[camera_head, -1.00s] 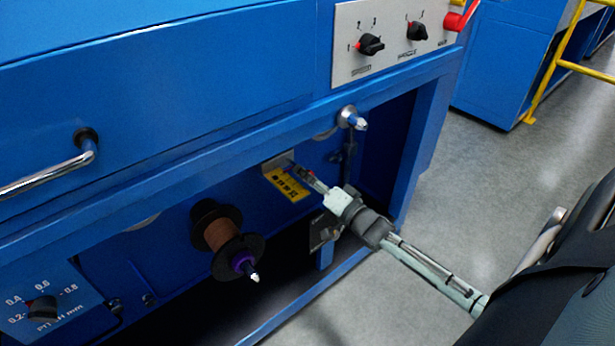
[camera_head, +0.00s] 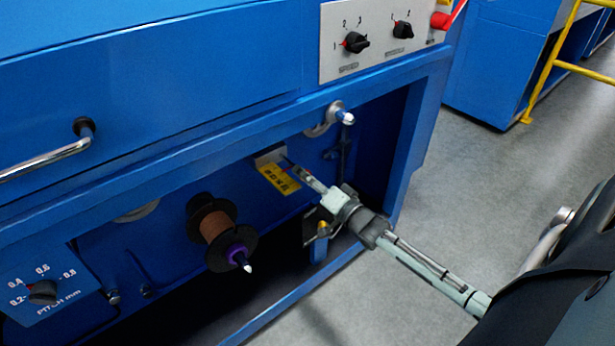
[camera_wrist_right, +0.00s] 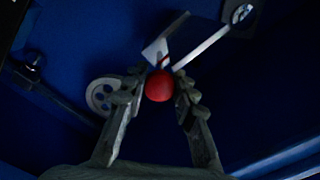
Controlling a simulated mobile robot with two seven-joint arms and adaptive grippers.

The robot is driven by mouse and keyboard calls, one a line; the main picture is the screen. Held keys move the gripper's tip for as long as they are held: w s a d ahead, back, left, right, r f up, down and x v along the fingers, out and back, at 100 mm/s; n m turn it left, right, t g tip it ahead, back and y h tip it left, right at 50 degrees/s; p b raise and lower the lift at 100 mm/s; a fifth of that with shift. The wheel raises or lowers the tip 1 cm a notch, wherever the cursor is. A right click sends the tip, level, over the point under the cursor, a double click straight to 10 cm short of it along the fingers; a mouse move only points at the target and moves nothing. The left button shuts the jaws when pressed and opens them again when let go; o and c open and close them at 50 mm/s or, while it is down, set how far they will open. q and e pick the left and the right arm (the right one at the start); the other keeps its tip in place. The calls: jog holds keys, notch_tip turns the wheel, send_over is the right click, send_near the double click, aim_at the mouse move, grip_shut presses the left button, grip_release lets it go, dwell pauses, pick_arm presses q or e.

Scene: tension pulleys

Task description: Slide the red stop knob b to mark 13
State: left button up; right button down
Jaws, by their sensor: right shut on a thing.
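The red stop knob (camera_wrist_right: 159,86) sits between the two fingertips of my right gripper (camera_wrist_right: 157,80) in the right wrist view. The fingers are shut on it from both sides. In the head view my right gripper (camera_head: 298,171) reaches into the blue machine's recess, its fingertips beside the yellow marked scale (camera_head: 279,178). The knob is mostly hidden there, and the scale's numbers are too small to read. A pale metal bar (camera_wrist_right: 208,40) runs behind the knob in the wrist view. My left gripper is not in view.
A brown spool (camera_head: 219,226) with dark flanges stands left of the gripper. A white-tipped pulley post (camera_head: 344,116) is above it. A blue beam (camera_head: 225,145) borders the recess above. Grey floor (camera_head: 480,170) is clear on the right.

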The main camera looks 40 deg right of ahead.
jog(key=c, duration=1.2)
grip_release()
jog(key=shift+w, duration=0.1)
jog(key=s, duration=0.8)
jog(key=s+d, duration=0.1)
jog(key=s, duration=0.3)
